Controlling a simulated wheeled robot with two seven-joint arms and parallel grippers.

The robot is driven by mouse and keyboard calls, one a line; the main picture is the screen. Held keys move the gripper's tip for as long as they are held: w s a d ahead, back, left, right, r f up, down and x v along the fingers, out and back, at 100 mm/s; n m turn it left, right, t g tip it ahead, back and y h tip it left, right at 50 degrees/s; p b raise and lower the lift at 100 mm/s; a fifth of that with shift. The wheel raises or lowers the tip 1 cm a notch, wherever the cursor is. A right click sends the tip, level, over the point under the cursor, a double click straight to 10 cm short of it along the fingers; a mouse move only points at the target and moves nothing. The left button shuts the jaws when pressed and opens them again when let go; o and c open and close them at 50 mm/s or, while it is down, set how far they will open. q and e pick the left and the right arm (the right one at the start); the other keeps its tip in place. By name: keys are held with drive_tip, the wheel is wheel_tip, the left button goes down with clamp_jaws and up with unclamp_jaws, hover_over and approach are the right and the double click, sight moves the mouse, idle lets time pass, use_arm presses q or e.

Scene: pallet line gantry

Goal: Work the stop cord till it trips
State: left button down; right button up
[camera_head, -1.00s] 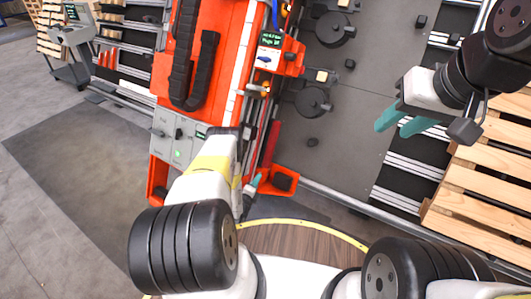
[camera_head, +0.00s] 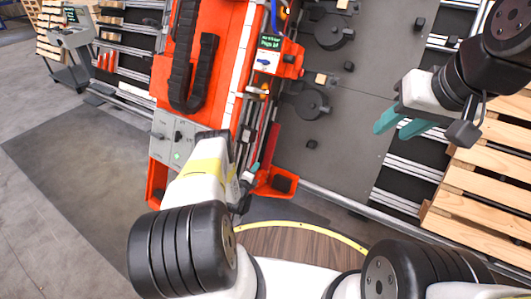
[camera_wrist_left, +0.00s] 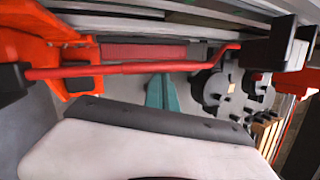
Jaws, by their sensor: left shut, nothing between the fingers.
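In the left wrist view a thin red cord (camera_wrist_left: 110,68) runs across the picture, from a black and orange end piece at the left to a bend near a dark block at the right. My left gripper (camera_head: 256,168) is shut and empty beside the orange machine. Its teal fingers (camera_wrist_left: 162,92) show just below the cord in the wrist view; I cannot tell whether they touch it. I cannot pick out the cord clearly in the head view. My right gripper (camera_head: 391,131) is open and empty over the grey plate at the right.
The orange machine (camera_head: 222,55) carries a black cable chain (camera_head: 188,90), a grey control panel (camera_head: 178,135) with a green light and a small display (camera_head: 270,43). A wooden pallet (camera_head: 490,180) stands at the right. Grey floor (camera_head: 60,190) lies open at the left.

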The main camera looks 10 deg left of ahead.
use_arm(q)
drive_tip(key=shift+s+a+r, duration=0.3)
drive_tip(key=shift+s+r, duration=0.15)
drive_tip(key=shift+s, duration=0.35)
drive_tip(key=shift+s+a+r, duration=0.35)
drive_tip(key=shift+s+r, duration=0.15)
drive_tip(key=shift+s, duration=0.35)
drive_tip(key=shift+s+a+r, duration=0.3)
drive_tip(key=shift+s+r, duration=0.15)
drive_tip(key=shift+s, duration=0.35)
